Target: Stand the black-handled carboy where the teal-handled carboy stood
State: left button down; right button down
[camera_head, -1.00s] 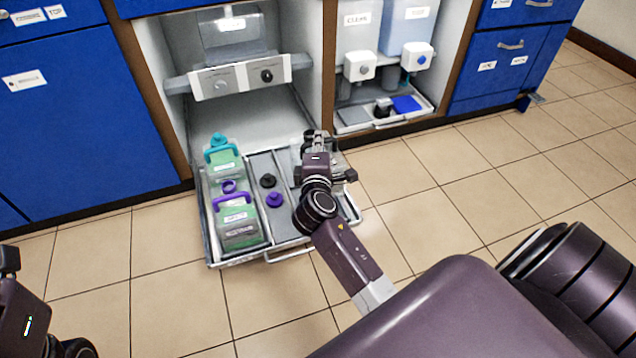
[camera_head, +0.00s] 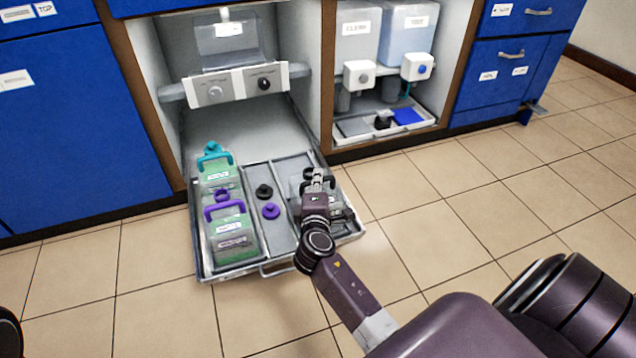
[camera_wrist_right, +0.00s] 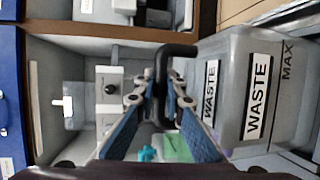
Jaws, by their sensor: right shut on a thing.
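My right gripper (camera_head: 316,176) is over the right compartment of the pulled-out tray (camera_head: 232,273). In the right wrist view its fingers (camera_wrist_right: 160,92) are shut on the black handle of a clear grey carboy (camera_wrist_right: 285,85) labelled WASTE. In the head view my gripper and arm hide most of this carboy; whether its base touches the tray cannot be told. The teal-handled carboy (camera_head: 214,173) stands in the left compartment, at the back. A purple-handled carboy (camera_head: 232,243) stands in front of it. Both hold green liquid. My left gripper does not show.
A black cap (camera_head: 264,191) and a purple cap (camera_head: 270,211) sit in the tray's middle strip. A control panel (camera_head: 237,84) is above the tray's back. A second bay with two tanks (camera_head: 357,40) is to the right. The tiled floor in front is clear.

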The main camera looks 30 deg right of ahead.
jog(key=shift+f, duration=0.15)
jog(key=c, duration=2)
grip_release()
